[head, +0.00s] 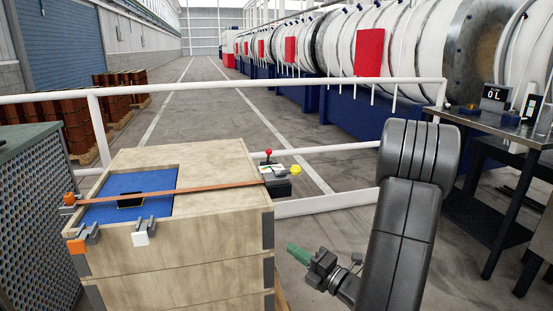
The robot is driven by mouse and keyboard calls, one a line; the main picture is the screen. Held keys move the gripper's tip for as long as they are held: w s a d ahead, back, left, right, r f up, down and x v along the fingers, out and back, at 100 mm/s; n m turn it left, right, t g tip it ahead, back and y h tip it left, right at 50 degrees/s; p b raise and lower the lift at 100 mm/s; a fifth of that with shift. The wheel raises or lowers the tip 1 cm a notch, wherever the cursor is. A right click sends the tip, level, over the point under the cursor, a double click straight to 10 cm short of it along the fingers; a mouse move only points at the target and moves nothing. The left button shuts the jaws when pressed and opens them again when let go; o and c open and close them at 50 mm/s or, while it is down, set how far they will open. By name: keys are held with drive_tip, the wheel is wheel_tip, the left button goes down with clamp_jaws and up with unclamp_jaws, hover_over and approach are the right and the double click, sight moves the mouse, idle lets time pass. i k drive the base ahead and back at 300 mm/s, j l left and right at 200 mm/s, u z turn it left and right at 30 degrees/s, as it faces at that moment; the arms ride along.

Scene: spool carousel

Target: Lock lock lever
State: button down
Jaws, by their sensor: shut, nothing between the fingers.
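A small clamp device (274,180) sits at the right edge of the wooden crate's top. A lever with a red knob (268,153) stands upright on it. A yellow knob (296,170) sticks out at its right side. I cannot tell from this view which of the two is the lock lever. An orange-brown strap (190,190) runs from the device across the crate to its left edge. My gripper (298,254), with green fingertips, is shut and empty. It is right of the crate, lower in the picture than the device and apart from it.
The wooden crate (200,248) has a blue recess (105,213) with a small dark object in it. Orange and white clips (140,238) sit at its front edge. A white railing (325,207) passes behind. A metal table (485,127) stands right, a perforated cabinet (40,220) left.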

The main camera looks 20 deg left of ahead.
sight(268, 151)
drive_tip(key=i+l+u, duration=0.15)
drive_tip(key=i, duration=0.3)
drive_tip(key=i+l+u, duration=0.2)
drive_tip(key=i, duration=0.25)
drive_tip(key=i+l+u, duration=0.15)
drive_tip(key=i, duration=0.25)
drive_tip(key=i+l+u, duration=0.15)
drive_tip(key=i, duration=0.2)
drive_tip(key=i+l+u, duration=0.1)
drive_tip(key=i, duration=0.25)
